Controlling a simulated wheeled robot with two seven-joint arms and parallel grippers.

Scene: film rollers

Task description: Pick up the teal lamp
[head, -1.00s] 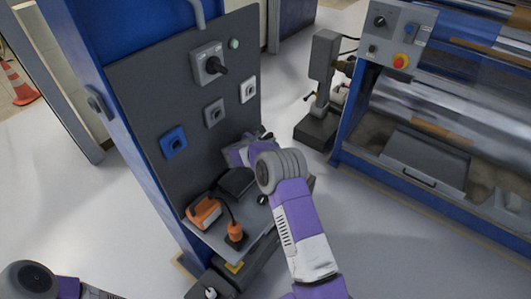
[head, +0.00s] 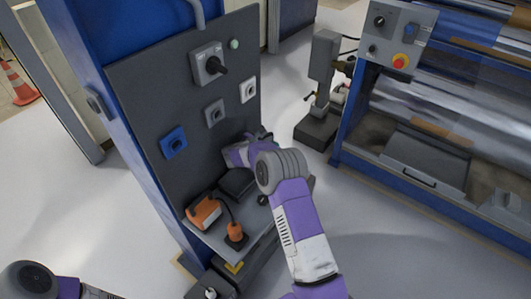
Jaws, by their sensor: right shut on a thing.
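My right arm reaches in from the lower right to the shelf in front of the dark panel. My right gripper (head: 238,157) is at the panel's lower right, partly hidden by my own wrist. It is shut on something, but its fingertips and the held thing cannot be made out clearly. A small dark, slightly greenish shape (head: 264,132) shows just beyond the wrist; I cannot tell whether it is the teal lamp. A small pale green round light (head: 235,43) sits high on the panel. Of my left arm, only a part shows at bottom left; its gripper is out of view.
An orange and black box (head: 205,213) and an orange plug-like piece (head: 235,233) with a black cable are on the grey shelf (head: 258,222). The dark panel (head: 140,95) carries switches. A roller machine (head: 430,110) stands right.

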